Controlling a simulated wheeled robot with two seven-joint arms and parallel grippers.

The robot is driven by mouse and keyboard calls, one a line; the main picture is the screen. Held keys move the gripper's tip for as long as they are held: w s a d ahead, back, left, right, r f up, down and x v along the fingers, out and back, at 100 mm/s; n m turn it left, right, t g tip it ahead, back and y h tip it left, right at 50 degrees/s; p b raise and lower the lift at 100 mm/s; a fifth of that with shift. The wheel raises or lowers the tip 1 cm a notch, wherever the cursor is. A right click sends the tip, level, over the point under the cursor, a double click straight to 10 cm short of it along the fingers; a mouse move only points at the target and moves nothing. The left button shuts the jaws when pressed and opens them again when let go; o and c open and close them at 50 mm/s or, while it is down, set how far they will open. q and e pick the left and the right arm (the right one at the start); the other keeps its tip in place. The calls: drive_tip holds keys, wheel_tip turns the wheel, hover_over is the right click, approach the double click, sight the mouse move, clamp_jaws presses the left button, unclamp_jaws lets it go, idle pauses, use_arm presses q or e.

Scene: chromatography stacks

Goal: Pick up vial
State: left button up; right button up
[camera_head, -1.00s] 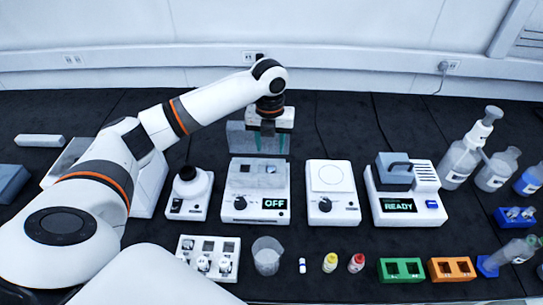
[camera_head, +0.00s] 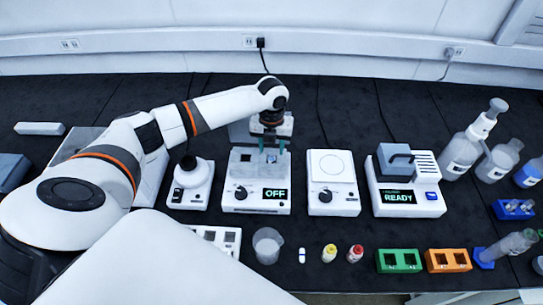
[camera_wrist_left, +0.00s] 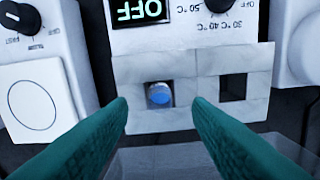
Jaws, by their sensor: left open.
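A vial with a blue top (camera_wrist_left: 159,95) stands in one hole of the pale block (camera_wrist_left: 200,62) on the heater marked OFF. In the wrist view it is in the left hole; the right hole is empty. In the head view the same vial (camera_head: 271,157) is hard to make out below my gripper. My left gripper (camera_head: 272,147) is open and empty above the block. In the wrist view its two green fingers (camera_wrist_left: 160,110) lie either side of the vial in the picture, apart from it. My right gripper is not in view.
The heater (camera_head: 257,194) stands between a stirrer (camera_head: 189,190) and a flat-topped device (camera_head: 333,190). A READY device (camera_head: 405,190) is further right. In front are a beaker (camera_head: 267,246), small vials with yellow (camera_head: 329,252) and red (camera_head: 355,252) caps, and green (camera_head: 399,261) and orange (camera_head: 447,261) racks.

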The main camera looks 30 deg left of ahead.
use_arm(q)
drive_tip(key=shift+f, duration=1.1)
clamp_jaws()
drive_tip(key=shift+r, duration=0.1)
